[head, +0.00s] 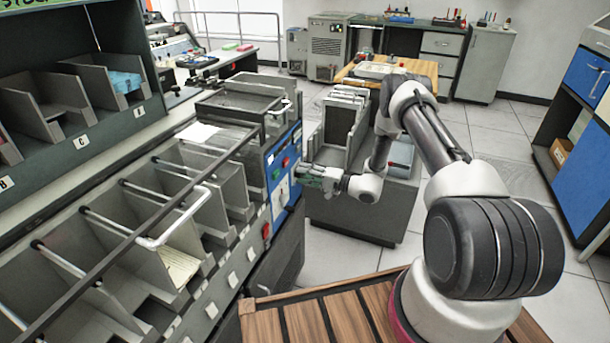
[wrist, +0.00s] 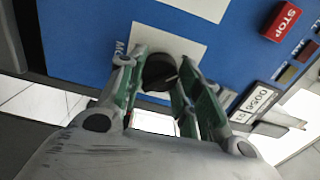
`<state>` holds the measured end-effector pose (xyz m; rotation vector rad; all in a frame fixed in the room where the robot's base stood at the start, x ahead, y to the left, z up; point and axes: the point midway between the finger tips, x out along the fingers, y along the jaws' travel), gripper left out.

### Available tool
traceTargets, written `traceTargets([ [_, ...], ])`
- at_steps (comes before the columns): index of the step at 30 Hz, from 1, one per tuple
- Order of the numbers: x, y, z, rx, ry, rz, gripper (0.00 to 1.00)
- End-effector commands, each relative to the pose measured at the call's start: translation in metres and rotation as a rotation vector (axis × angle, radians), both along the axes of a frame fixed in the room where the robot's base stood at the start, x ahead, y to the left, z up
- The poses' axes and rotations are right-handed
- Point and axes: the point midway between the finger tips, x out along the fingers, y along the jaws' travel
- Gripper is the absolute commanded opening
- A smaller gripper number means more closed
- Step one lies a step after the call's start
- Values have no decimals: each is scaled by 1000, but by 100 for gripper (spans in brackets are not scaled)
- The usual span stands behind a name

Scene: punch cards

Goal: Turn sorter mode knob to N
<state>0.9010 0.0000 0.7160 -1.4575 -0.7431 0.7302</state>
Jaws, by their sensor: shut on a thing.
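The sorter mode knob (wrist: 159,72) is round and black, on a pale plate (wrist: 165,42) on the blue control panel (wrist: 85,40). Part of a label starting "MO" shows beside it. My gripper (wrist: 158,85) has its green fingers on both sides of the knob and is shut on it. The knob's pointer and the position letters cannot be read. In the head view my gripper (head: 302,174) reaches left to the sorter's blue end panel (head: 283,156), and its fingers hide the knob there.
A red STOP button (wrist: 283,21) and a counter (wrist: 257,99) are on the panel right of the knob. The sorter's row of pockets (head: 150,225) runs along the left. A grey card machine (head: 340,125) stands behind my arm. Tiled floor is free at right.

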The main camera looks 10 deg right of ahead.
Motion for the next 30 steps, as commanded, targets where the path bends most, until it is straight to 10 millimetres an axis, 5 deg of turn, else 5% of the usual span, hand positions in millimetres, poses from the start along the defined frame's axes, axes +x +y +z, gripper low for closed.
traceTargets([
  [5, -1, 0, -2, -1, 3, 1, 10],
  [6, -1, 0, -1, -1, 3, 1, 40],
  [9, -1, 0, -1, 0, 3, 1, 57],
  [20, -2, -2, 0, 0, 2, -1, 57],
  [30, -38, -54, -1, 1, 4, -4, 57],
])
